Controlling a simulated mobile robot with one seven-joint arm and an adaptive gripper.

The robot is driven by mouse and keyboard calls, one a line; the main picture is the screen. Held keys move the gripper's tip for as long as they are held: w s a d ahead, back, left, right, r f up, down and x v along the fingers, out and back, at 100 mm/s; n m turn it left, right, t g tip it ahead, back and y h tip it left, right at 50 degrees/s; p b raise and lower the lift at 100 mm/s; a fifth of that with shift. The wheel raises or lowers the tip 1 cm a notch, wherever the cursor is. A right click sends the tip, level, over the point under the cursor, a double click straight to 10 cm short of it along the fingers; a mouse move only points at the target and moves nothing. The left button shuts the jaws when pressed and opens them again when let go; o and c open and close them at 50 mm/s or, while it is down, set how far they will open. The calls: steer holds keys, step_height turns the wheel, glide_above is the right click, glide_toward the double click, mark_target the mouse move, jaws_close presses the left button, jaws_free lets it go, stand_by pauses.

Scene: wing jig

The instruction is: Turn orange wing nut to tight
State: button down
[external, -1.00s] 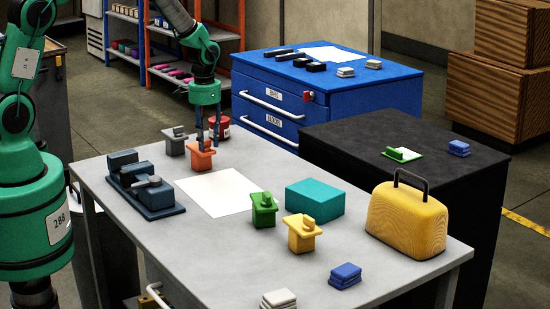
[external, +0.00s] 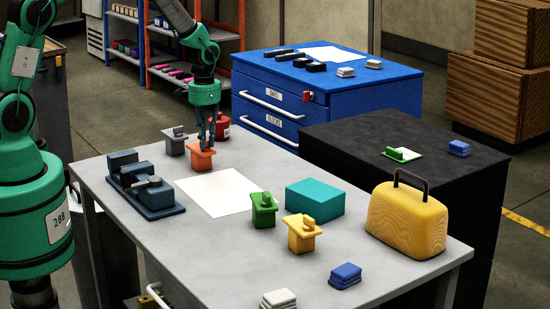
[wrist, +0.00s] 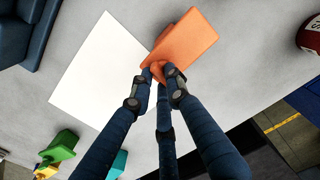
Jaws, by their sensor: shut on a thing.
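The orange wing nut block (external: 201,158) stands upright near the far left part of the grey table. In the wrist view its orange top plate (wrist: 188,40) lies beneath my fingers. My gripper (external: 207,143) points straight down over it. In the wrist view my gripper's fingertips (wrist: 163,72) are closed around the small orange wing (wrist: 172,70) on top. The fingers hide most of the wing, so its angle is hard to tell.
A grey wing nut block (external: 175,142) and a red can (external: 221,127) stand close by. A dark blue vise (external: 145,190) and white sheet (external: 217,193) lie nearer. Green (external: 264,209) and yellow (external: 303,233) blocks stand to the right.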

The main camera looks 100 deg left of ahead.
steer(key=m+p, duration=0.1)
steer(key=m, duration=0.3)
steer(key=shift+s+r+m, duration=0.1)
steer(key=shift+m, duration=0.3)
steer(key=m+p, duration=0.1)
steer(key=m, duration=0.4)
steer(key=shift+s+p, duration=0.1)
steer(key=shift+p, duration=0.2)
stand_by(0.6)
steer(key=c, duration=1.7)
jaws_free()
steer(key=shift+o, duration=0.2)
step_height(320, 180, up, 12)
